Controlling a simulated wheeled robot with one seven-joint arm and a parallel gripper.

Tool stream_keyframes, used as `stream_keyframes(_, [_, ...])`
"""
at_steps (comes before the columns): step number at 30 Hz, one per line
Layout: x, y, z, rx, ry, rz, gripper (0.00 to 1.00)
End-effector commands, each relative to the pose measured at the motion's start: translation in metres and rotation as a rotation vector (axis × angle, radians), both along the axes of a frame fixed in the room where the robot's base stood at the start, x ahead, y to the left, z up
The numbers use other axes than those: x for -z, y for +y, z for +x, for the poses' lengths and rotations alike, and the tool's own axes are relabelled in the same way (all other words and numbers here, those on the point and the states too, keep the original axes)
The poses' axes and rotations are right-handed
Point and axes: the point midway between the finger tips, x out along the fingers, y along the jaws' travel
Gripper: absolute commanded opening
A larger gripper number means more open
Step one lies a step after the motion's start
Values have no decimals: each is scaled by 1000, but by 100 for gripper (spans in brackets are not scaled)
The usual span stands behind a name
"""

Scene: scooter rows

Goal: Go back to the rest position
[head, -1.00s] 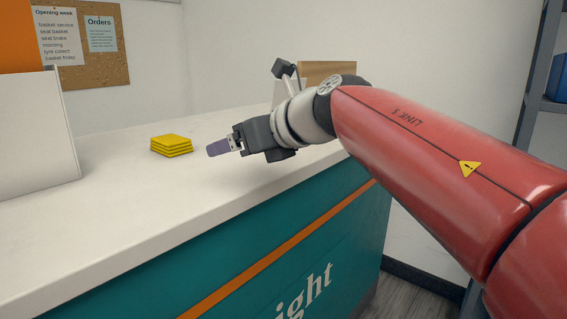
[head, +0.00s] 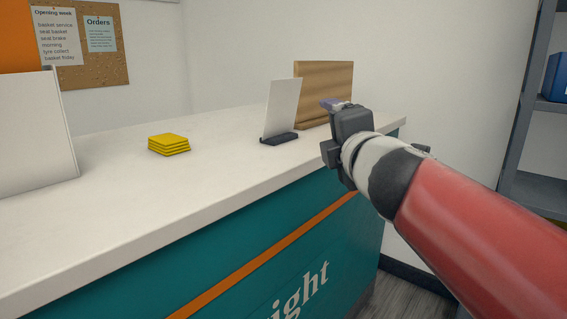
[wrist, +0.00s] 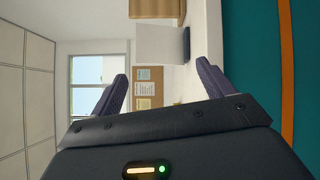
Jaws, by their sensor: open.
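My gripper (head: 338,104) is raised over the right end of the white counter (head: 215,150) in the head view, pointing away from the camera. Its fingers are mostly hidden behind the dark gripper body there. In the wrist view my gripper (wrist: 165,85) shows two purple-grey fingers spread wide apart, with nothing between them. My red arm reaches in from the lower right.
A stack of yellow cloths or pads (head: 169,144) lies on the counter. A white card in a dark stand (head: 282,108) and a wooden board (head: 325,88) stand near my gripper. A grey shelf (head: 535,140) is at the right. The counter's middle is clear.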

Motion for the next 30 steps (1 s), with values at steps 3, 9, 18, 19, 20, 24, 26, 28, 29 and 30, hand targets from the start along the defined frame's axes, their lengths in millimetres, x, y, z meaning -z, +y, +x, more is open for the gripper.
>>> stream_keyframes(3, [54, -56, -25, 243, 173, 378, 80])
stream_keyframes(9, [177, -102, -98, 647, 503, 973, 80])
stream_keyframes(18, [290, -77, -197, 1036, 880, 1484, 80])
stream_keyframes(19, [294, -74, -202, 1053, 898, 1504, 80])
stream_keyframes(20, [297, -72, -205, 1066, 912, 1520, 80])
stream_keyframes(24, [301, -69, -210, 1084, 932, 1541, 80])
stream_keyframes(26, [301, -69, -210, 1084, 932, 1541, 80])
stream_keyframes(28, [301, -69, -210, 1084, 932, 1541, 80])
stream_keyframes(29, [301, -69, -210, 1084, 932, 1541, 80])
stream_keyframes(30, [301, -69, -210, 1084, 932, 1541, 80])
